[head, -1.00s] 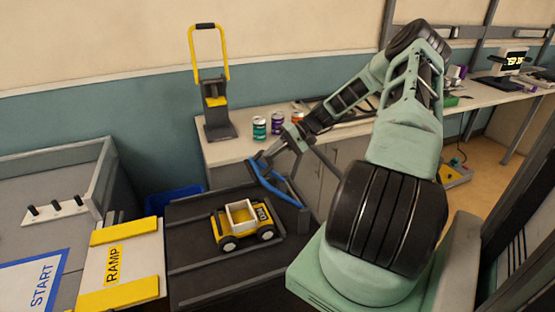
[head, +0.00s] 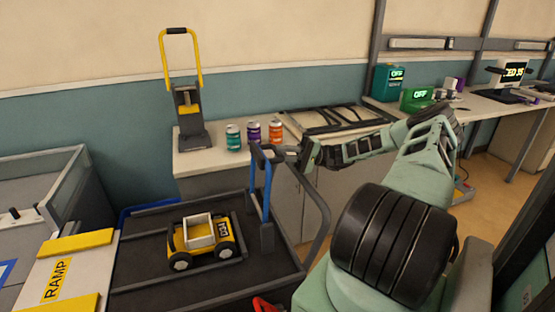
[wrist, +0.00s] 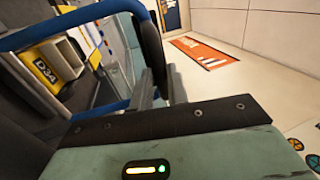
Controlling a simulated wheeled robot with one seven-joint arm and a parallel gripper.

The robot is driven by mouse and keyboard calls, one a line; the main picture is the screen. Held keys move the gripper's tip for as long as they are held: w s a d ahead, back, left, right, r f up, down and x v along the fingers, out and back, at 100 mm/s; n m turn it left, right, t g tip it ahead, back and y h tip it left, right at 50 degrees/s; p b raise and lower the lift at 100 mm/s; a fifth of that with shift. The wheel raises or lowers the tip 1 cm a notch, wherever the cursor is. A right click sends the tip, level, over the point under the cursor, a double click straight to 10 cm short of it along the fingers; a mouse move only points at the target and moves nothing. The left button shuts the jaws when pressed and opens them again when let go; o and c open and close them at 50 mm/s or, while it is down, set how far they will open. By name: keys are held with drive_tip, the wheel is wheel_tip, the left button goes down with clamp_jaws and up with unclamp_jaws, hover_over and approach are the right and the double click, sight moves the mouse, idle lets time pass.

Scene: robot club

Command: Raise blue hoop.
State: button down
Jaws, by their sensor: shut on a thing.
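The blue hoop (head: 266,192) stands nearly upright at the right side of the dark cart bed (head: 150,291) in the head view. Its blue tube also crosses the upper left of the wrist view (wrist: 60,31). My gripper (head: 262,151) is at the hoop's top end. In the wrist view my gripper (wrist: 160,84) has its fingers shut around a dark section of the hoop.
A yellow toy truck (head: 222,231) sits on the cart bed left of the hoop. A dark curved rail (head: 323,212) rises just right of it. Several cans, including a teal one (head: 233,138), stand on the counter behind. A ramp (head: 82,262) lies at left.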

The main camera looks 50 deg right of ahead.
drive_tip(key=shift+s+d+f+b, duration=0.5)
drive_tip(key=shift+d+f, duration=0.1)
drive_tip(key=shift+d, duration=0.1)
drive_tip(key=shift+f, duration=0.15)
drive_tip(key=c, duration=1.4)
unclamp_jaws()
drive_tip(key=shift+o, duration=0.2)
drive_tip(key=shift+d, duration=0.1)
drive_tip(key=b+v, duration=0.4)
drive_tip(key=v, duration=1.3)
drive_tip(key=shift+s, duration=0.15)
